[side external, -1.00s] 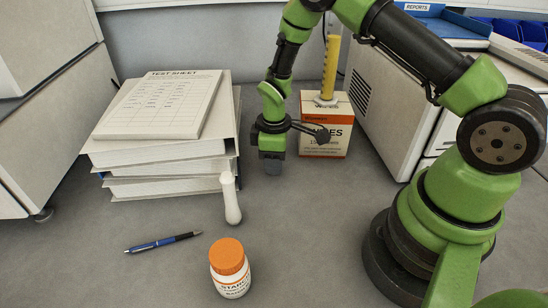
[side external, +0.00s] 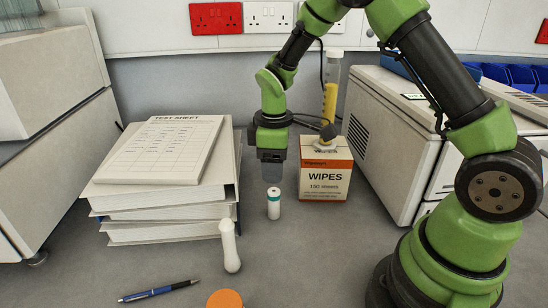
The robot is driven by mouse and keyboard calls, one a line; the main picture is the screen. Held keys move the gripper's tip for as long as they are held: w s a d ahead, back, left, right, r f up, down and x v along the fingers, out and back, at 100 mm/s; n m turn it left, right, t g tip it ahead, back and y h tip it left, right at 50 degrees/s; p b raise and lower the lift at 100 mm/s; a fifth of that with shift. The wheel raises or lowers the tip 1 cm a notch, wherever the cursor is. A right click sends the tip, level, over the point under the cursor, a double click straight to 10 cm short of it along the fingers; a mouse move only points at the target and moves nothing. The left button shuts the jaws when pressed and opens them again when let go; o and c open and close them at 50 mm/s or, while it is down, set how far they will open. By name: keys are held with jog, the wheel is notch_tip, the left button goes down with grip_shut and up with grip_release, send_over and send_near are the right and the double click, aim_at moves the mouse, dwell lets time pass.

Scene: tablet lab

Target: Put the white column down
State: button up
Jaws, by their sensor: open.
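A small gap shows between the jaw tips and the column's top.
The binder stack (side external: 165,205) with a test sheet (side external: 160,150) stands left. The wipes box (side external: 325,180) is close on the right, with a yellow-filled tube (side external: 330,100) above it. A white pestle (side external: 229,250), a pen (side external: 158,291) and an orange cap (side external: 225,299) are nearer.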

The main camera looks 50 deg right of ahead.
jog(key=shift+r, duration=0.55)
jog(key=s+a+r+m+t+y, duration=0.1)
jog(key=s+a+r+m+t, duration=0.1)
jog(key=s+r+m, duration=0.3)
jog(key=s+a+r+m+t, duration=0.3)
jog(key=s+r+m+t, duration=0.2)
jog(key=s+r, duration=0.7)
jog(key=shift+s+r+y, duration=0.3)
jog(key=shift+r+y, duration=0.1)
jog(key=shift+r, duration=0.25)
jog(key=shift+o, duration=0.4)
jog(key=shift+s+a+m, duration=0.15)
jog(key=shift+s+m, duration=0.35)
jog(key=shift+f, duration=0.1)
